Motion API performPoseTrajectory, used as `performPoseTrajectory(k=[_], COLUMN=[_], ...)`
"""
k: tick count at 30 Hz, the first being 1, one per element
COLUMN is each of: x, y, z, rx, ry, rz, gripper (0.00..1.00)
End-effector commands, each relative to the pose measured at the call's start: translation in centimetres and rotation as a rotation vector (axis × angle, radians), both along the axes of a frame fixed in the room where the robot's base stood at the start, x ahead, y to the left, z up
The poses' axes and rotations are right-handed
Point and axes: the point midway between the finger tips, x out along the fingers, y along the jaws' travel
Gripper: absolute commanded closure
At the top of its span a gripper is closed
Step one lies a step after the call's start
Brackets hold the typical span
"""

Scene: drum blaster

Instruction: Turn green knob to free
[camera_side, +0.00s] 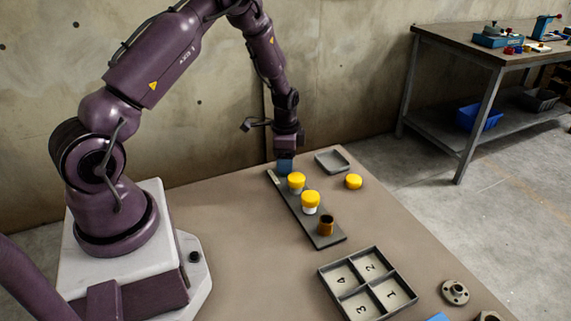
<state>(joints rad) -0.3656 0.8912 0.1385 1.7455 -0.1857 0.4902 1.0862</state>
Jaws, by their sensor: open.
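I see no green knob and no mark reading free in this view. My gripper (285,168) points down at the far end of a dark strip-shaped rack (322,238). A blue part shows at its tip; I cannot tell whether this is the fingers or a thing beneath them. The rack bears two yellow-capped white pieces (297,181) (311,201) and an open brown-orange cylinder (326,224) at its near end. The gripper is behind the farther yellow cap and apart from it. What lies directly under the gripper is hidden.
A yellow cap (354,181) lies right of the rack, near a shallow grey tray (344,169). A dark tray with four numbered compartments (351,262) stands in front. A round grey flange (455,292) lies at right. A workbench (440,38) stands behind. The tabletop left of the rack is clear.

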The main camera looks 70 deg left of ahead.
Motion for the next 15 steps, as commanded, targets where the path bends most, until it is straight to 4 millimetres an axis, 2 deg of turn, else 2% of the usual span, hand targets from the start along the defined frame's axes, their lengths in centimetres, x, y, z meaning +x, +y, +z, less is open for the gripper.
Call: performPoseTrajectory(k=[6,15], x=[0.0,0.1], y=[0.1,0.1], z=[-1.9,-2.1], rx=[0.0,0.0], ry=[0.0,-0.001], rz=[-0.001,0.0], gripper=[0.43,0.43])
